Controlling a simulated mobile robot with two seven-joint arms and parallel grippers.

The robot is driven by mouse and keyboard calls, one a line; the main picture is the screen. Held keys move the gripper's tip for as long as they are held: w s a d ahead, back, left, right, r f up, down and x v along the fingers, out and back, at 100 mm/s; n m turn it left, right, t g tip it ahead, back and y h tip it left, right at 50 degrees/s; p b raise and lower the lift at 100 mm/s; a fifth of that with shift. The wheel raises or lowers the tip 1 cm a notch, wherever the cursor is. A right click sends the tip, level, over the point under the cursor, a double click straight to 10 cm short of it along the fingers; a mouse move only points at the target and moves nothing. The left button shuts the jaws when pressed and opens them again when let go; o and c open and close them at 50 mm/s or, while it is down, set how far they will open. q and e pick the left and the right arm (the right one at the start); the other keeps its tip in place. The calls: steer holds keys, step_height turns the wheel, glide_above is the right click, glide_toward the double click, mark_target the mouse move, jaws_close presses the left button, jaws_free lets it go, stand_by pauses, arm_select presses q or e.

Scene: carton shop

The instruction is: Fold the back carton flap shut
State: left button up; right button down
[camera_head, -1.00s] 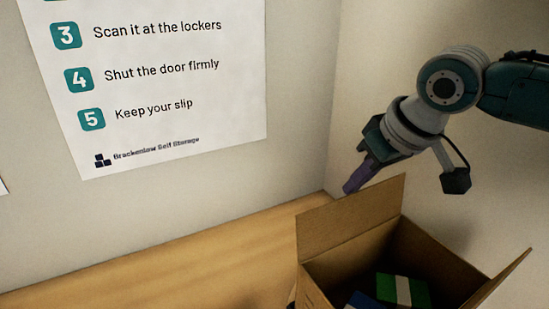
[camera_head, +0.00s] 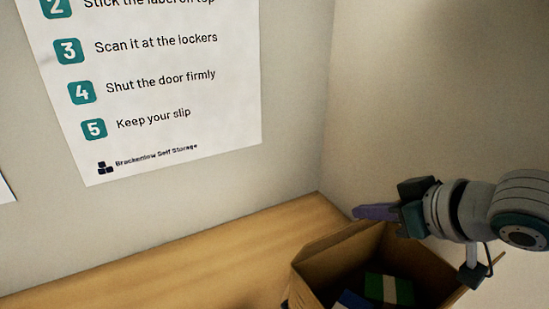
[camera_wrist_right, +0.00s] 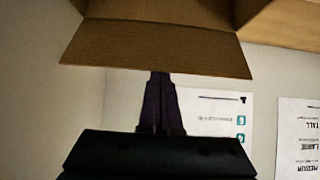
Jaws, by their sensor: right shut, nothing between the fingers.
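The open brown carton (camera_head: 440,268) stands at the bottom right of the head view. Its back flap (camera_head: 325,245) leans inward, partly over the opening, and looks foreshortened. The flap also shows in the wrist view (camera_wrist_right: 155,48) as a broad brown panel just beyond my fingertips. My right gripper (camera_head: 368,212) is shut and empty, its purple fingers lying along the flap's upper edge. It also shows in the wrist view (camera_wrist_right: 160,78), fingertips at the flap's edge; I cannot tell whether they touch. My left gripper is not in view.
A green-and-white box (camera_head: 388,289) and a blue item (camera_head: 352,300) lie inside the carton. Another flap edge (camera_head: 497,259) sticks out at the right. The wooden table (camera_head: 200,265) is clear left of the carton. A wall with a poster (camera_head: 160,90) stands behind.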

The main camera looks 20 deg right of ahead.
arm_select(q)
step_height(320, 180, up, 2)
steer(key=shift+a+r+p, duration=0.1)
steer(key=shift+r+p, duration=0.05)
steer(key=shift+p, duration=0.6)
arm_select(e)
steer(key=s+f, duration=0.5)
steer(key=s, duration=0.1)
steer(key=shift+d+f, duration=0.2)
steer(key=shift+f, duration=0.15)
steer(key=shift+w, duration=0.2)
